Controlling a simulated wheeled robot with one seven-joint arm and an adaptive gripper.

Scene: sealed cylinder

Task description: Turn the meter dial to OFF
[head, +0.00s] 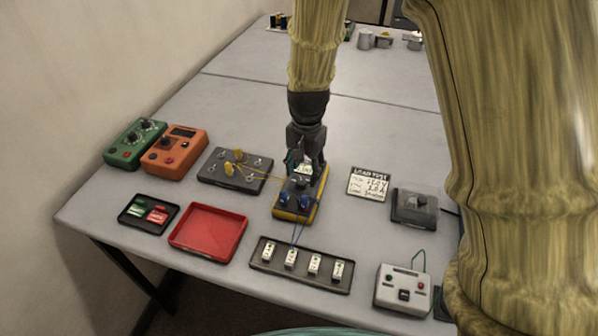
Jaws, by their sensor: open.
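A yellow-edged dark handheld meter (290,215) lies on the grey table near the middle. Its pale display shows at its far end, close beside my fingers, and two blue plugs sit at its near end. My gripper (303,172) points down over the meter's upper part, with its jaws open. The fingers and the dark wrist cover most of the meter's middle, so the dial's setting cannot be read. I cannot tell whether the fingers touch the dial.
Left are a green box (134,144), an orange box (175,152), a black terminal board (235,170) and a red tray (208,231). In front is a tray of white modules (301,267). Right are a load-test card (368,184), grey box (414,206) and white switch box (402,290).

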